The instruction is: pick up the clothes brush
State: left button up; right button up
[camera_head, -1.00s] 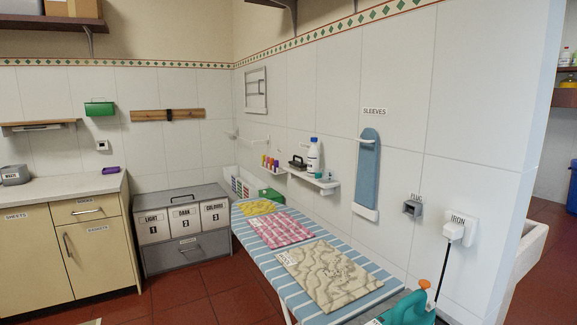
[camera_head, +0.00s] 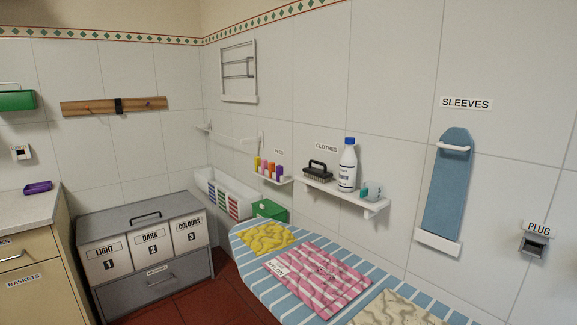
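The clothes brush (camera_head: 317,172) has a dark handle and pale bristles. It sits at the left end of a small white wall shelf (camera_head: 345,199), under a label reading CLOTHES. Neither of my grippers shows in the head view.
The striped ironing board (camera_head: 258,279) lies below the shelf, with yellow, pink and beige folded cloths on it. A grey three-section hamper (camera_head: 155,265) stands at the left. Red floor shows between.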

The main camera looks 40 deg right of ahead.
aim_at(323, 176)
jog(key=i, duration=1.3)
jog(key=z, duration=2.85)
